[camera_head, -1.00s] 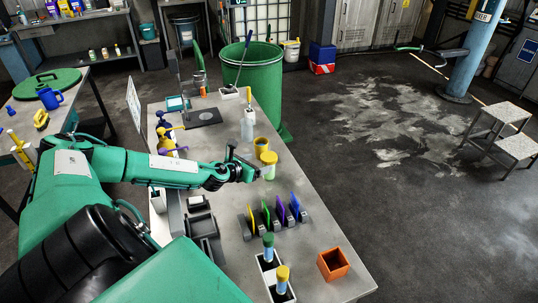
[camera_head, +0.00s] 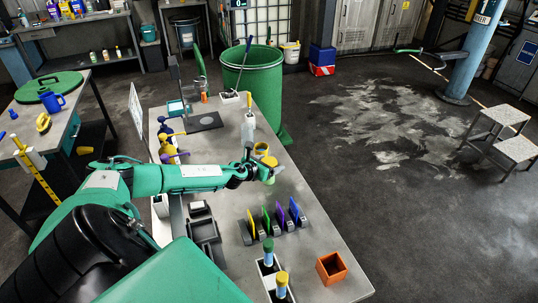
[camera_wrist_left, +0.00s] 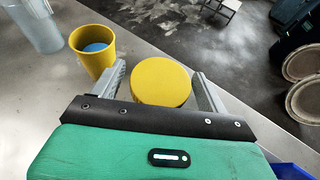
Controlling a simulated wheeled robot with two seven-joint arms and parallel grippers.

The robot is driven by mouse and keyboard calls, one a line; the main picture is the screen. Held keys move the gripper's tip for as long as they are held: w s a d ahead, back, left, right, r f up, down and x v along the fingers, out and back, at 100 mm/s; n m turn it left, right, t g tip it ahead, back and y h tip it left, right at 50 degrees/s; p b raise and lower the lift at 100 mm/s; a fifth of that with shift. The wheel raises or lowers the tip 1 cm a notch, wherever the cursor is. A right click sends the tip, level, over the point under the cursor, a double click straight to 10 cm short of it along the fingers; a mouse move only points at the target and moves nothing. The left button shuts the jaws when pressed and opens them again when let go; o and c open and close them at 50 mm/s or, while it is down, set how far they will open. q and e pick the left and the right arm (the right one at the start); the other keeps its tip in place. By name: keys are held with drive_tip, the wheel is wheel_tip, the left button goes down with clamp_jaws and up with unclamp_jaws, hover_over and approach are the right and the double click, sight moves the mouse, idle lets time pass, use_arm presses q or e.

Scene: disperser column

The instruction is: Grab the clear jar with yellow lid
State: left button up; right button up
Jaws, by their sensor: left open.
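The clear jar with the yellow lid (camera_head: 269,162) stands on the grey table, partly hidden by my left gripper (camera_head: 262,166) in the head view. In the left wrist view, its round yellow lid (camera_wrist_left: 161,82) lies between the two fingers of my left gripper (camera_wrist_left: 162,86). The fingers are open, one on each side of the lid, with a gap on the left and a small gap on the right. The jar's clear body is mostly hidden below the lid. My right gripper is not in view.
A yellow cup (camera_wrist_left: 93,50) with blue inside stands left of the lid in the wrist view. A clear bottle (camera_head: 248,127) stands behind. Coloured plates in a rack (camera_head: 274,221) and an orange box (camera_head: 331,266) stand nearer. A green barrel (camera_head: 252,78) is beyond.

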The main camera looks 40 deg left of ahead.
use_arm(q)
drive_tip(key=c, duration=1.3)
drive_tip(key=shift+o, duration=0.2)
drive_tip(key=shift+r, duration=0.1)
